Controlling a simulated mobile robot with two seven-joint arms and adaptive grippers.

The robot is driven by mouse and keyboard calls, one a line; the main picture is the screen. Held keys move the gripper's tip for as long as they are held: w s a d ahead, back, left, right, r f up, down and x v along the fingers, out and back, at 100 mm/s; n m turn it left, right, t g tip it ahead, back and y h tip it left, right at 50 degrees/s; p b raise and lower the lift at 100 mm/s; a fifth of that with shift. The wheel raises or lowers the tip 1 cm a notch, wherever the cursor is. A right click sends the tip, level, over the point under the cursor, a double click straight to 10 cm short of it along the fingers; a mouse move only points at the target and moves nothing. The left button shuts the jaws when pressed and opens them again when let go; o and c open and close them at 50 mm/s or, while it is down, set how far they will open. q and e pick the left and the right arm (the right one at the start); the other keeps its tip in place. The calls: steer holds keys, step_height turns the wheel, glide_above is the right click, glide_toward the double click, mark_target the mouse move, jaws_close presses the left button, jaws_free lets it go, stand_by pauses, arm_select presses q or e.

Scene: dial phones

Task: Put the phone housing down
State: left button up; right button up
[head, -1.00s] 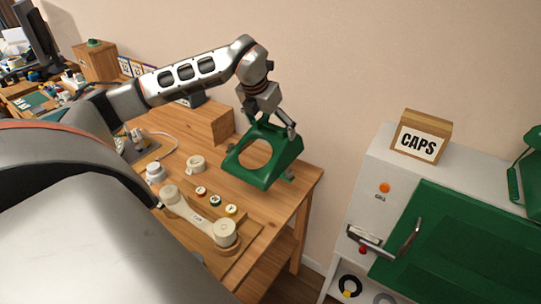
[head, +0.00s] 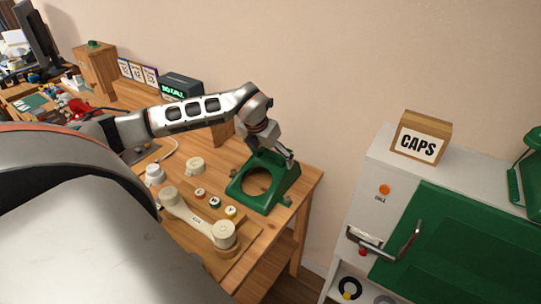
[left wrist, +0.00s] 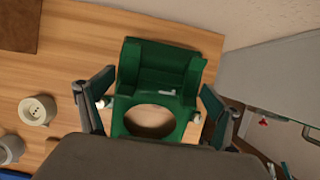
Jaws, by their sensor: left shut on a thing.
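The green phone housing (head: 284,188), with a large round hole in its face, is at the right end of the wooden workbench. It looks level at bench height; I cannot tell whether its whole base touches the wood. My left gripper (head: 273,154) is shut on its rear part from above. In the left wrist view the housing (left wrist: 160,75) lies between the two fingers of my left gripper (left wrist: 150,108), one on each side. The bench shows through its hole. My right gripper is not in view.
A cream handset (head: 196,218) lies on the bench in front, near small round caps (head: 215,202) and a cream cup-shaped part (head: 195,166). A wooden block stands behind the arm. Right of the bench is a gap, then a white and green machine (head: 455,240) with a CAPS box (head: 421,138).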

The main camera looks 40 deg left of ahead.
arm_select(q)
steer(key=o, duration=1.6)
steer(key=shift+f, duration=0.1)
steer(key=shift+s+r, duration=0.15)
steer(key=shift+r, duration=0.45)
steer(key=v, duration=1.1)
steer(key=shift+s, duration=0.1)
steer(key=shift+d+f, duration=0.1)
